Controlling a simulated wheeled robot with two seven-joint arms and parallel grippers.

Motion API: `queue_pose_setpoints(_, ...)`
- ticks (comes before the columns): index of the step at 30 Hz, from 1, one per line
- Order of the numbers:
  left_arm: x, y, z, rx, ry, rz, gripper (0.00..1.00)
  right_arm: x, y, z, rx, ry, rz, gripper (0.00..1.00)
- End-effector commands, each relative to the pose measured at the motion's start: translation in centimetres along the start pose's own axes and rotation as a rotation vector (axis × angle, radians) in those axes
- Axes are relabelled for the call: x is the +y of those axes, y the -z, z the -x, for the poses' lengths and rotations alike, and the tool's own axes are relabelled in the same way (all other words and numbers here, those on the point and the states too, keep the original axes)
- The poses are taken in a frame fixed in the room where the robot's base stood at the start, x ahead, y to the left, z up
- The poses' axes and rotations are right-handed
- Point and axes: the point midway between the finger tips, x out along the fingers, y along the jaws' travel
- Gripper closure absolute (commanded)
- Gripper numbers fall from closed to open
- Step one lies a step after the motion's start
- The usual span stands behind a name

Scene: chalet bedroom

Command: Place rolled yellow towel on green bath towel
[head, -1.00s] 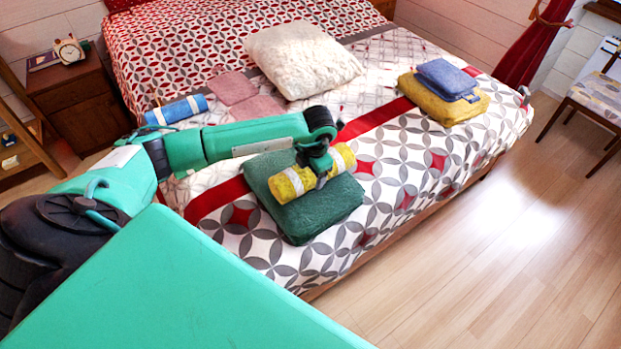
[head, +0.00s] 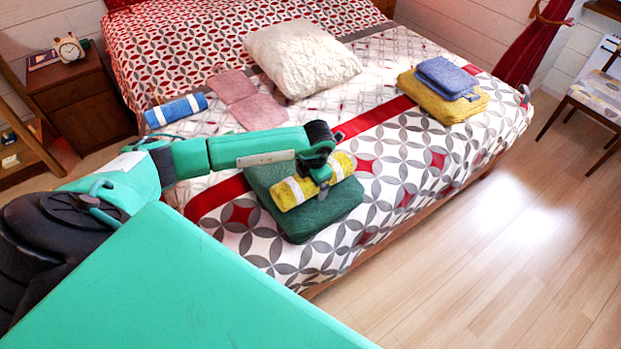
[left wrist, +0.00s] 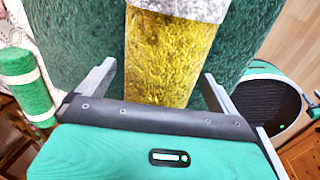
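The rolled yellow towel (head: 290,193), with pale bands, lies across the top of the folded green bath towel (head: 312,222) near the bed's front edge. In the left wrist view, the yellow roll (left wrist: 165,55) runs between the fingers, with the green towel (left wrist: 75,30) behind it. My left gripper (head: 321,172) is over the middle of the roll. Its fingers (left wrist: 158,85) stand apart on either side, with green showing between each finger and the roll. The arm hides part of the green towel's back edge. My right gripper is not in view.
A blue roll (head: 176,110) and pink folded cloths (head: 233,88) lie farther back on the bed. A white cushion (head: 302,58) is behind. A blue folded towel (head: 446,78) sits on a yellow one (head: 443,106) at right. The floor (head: 500,240) at right is clear.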

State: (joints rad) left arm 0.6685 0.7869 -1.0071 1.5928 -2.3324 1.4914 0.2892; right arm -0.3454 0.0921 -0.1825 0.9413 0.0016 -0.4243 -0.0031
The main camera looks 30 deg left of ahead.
Motion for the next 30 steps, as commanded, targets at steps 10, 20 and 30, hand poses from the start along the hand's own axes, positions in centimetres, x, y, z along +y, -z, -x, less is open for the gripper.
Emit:
queue_pose_setpoints(10,0.1,-0.1,1.7,-0.003,-0.001,-0.001,0.03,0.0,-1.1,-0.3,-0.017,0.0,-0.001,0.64)
queue_pose_setpoints(20,0.1,-0.1,8.7,-0.005,0.0,-0.001,0.03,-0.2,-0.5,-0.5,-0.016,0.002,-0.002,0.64)
queue_pose_setpoints(30,0.1,0.0,12.2,0.0,-0.001,0.0,0.03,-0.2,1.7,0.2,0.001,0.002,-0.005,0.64)
